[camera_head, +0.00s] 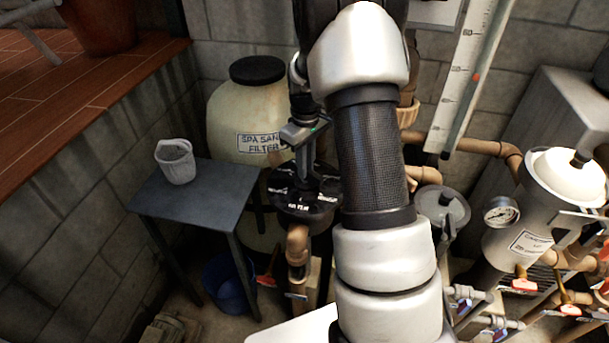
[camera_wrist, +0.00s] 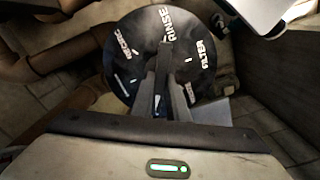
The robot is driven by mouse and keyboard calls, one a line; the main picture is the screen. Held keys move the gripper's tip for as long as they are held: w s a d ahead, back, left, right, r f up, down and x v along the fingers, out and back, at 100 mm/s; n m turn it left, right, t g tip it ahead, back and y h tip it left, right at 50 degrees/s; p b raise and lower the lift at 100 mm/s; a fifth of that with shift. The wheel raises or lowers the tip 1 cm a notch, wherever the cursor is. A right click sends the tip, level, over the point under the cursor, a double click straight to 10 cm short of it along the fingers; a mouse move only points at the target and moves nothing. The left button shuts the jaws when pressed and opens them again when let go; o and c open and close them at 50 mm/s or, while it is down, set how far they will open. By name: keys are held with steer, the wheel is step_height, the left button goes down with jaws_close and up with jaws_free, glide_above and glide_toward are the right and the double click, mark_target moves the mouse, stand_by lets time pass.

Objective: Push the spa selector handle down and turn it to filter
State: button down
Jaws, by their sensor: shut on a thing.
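The spa selector is a round black dial (camera_head: 303,208) with white lettering, in front of the tan tank marked as the spa sand filter (camera_head: 232,112). In the wrist view the dial (camera_wrist: 125,62) shows the words RECIRC, RINSE and FILTER. Its dark handle (camera_wrist: 165,58) lies near the RINSE label, with FILTER to the right of it. My gripper (camera_wrist: 170,85) is shut on the handle. In the head view my gripper (camera_head: 304,172) reaches down onto the dial and hides most of the handle. I cannot tell whether the handle is pressed down.
A small grey table (camera_head: 190,205) with a light cup (camera_head: 175,161) stands left of the dial. A blue bucket (camera_head: 230,285) is below. Pipes, red-handled valves and a pale canister (camera_head: 520,225) crowd the right. A wall closes the back.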

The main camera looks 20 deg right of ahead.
steer(key=shift+f, duration=0.1)
steer(key=n, duration=0.7)
steer(key=shift+p, duration=0.3)
steer(key=shift+n+p, duration=0.35)
steer(key=shift+n, duration=0.85)
steer(key=n, duration=0.2)
steer(key=shift+n, duration=0.3)
steer(key=c, duration=1.6)
jaws_free()
steer(key=shift+p, duration=0.3)
